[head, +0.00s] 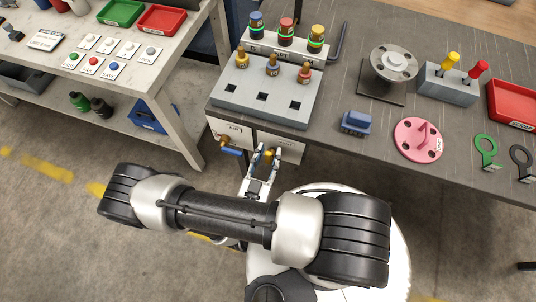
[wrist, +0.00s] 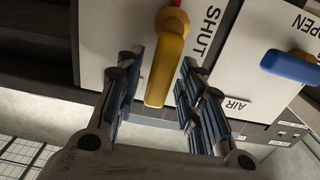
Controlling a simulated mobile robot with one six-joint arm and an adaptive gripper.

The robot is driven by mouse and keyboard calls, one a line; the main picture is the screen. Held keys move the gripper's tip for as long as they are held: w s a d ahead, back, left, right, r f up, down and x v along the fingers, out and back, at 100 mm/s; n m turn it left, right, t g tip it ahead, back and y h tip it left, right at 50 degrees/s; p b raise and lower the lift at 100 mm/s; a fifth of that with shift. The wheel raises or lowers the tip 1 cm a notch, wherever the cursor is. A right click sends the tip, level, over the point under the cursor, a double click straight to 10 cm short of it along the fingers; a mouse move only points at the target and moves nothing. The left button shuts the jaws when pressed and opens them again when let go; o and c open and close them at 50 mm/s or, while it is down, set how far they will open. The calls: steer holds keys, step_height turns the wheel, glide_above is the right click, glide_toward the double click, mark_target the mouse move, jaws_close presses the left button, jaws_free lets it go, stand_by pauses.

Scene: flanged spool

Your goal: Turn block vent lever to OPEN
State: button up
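A yellow lever (wrist: 166,72) hangs from a pivot on the white front panel of the block, beside a SHUT label. In the head view the yellow lever (head: 268,154) is small and partly hidden. My gripper (wrist: 161,66) is open, with one finger on each side of the lever and a visible gap on both sides. In the head view my gripper (head: 266,158) is at the block's front face. A blue lever (wrist: 290,66) sits to the right in the wrist view, near AIR and OPEN labels. No VENT label is readable.
The grey block (head: 264,100) above the panel carries several colored fittings. The blue lever (head: 231,151) is close to my gripper's left in the head view. A blue part (head: 356,122) and a pink flange (head: 418,139) lie on the bench. Floor in front is clear.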

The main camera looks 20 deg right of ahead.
stand_by(0.3)
steer(key=v, duration=1.2)
steer(key=shift+r, duration=0.1)
stand_by(0.3)
steer(key=d+r+n+g+y, duration=0.2)
steer(key=d+r+g+y, duration=0.1)
steer(key=r, duration=0.8)
steer(key=d+r+n+g+y, duration=0.3)
steer(key=r+y, duration=0.1)
steer(key=r, duration=0.8)
steer(key=d+r+n+g+y, duration=0.2)
steer(key=d+r+g+y, duration=0.1)
steer(key=r, duration=0.9)
steer(key=shift+w+y, duration=0.25)
steer(key=shift+y, duration=0.25)
